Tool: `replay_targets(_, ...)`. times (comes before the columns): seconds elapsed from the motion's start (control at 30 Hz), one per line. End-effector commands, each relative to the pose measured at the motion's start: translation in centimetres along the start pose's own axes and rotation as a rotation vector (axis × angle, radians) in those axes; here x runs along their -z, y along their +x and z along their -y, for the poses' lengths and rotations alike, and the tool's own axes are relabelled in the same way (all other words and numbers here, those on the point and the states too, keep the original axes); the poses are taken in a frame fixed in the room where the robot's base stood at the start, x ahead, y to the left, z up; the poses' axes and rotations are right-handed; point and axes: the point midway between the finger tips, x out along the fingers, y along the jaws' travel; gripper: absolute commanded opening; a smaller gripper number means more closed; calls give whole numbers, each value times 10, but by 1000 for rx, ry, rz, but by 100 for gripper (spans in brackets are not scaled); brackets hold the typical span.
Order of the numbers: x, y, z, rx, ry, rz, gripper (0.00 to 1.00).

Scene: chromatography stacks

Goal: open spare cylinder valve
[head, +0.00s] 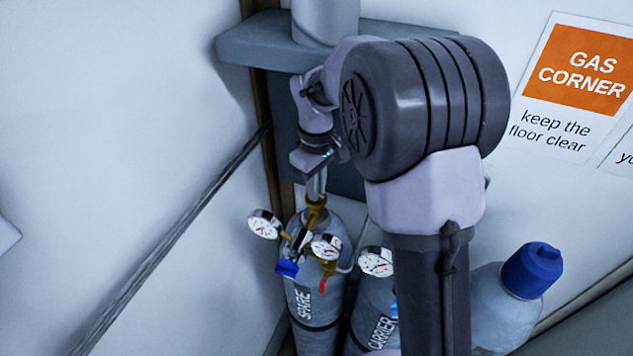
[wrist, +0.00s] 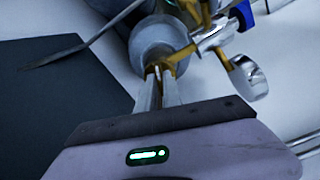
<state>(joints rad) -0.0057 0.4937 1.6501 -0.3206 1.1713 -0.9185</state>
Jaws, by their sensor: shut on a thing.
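The spare cylinder (head: 316,300) is a grey bottle lettered SPARE, standing upright in the corner. Its brass valve (head: 317,212) is at the top, with a regulator, two round gauges (head: 264,224) and a blue knob (head: 287,268) beside it. My gripper (head: 316,188) comes down from above and is shut on the brass valve. In the wrist view my gripper's fingers (wrist: 158,90) close on the brass valve (wrist: 165,66), with the cylinder shoulder (wrist: 158,45) behind. The fingers hide part of the valve, so I cannot tell how far it is turned.
The carrier cylinder (head: 375,310) stands close on the right with its own gauge (head: 376,262). A blue-capped cylinder (head: 515,300) leans further right. A grey shelf (head: 250,42) bearing a pale cylinder (head: 325,20) is above. A cable (head: 170,240) runs along the left wall.

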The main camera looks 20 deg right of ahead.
Motion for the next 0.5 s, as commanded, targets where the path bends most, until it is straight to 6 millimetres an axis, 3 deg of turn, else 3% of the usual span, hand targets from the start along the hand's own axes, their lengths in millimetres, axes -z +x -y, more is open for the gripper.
replay_targets(0.5,1,-2,0,-2,-303,-3,0)
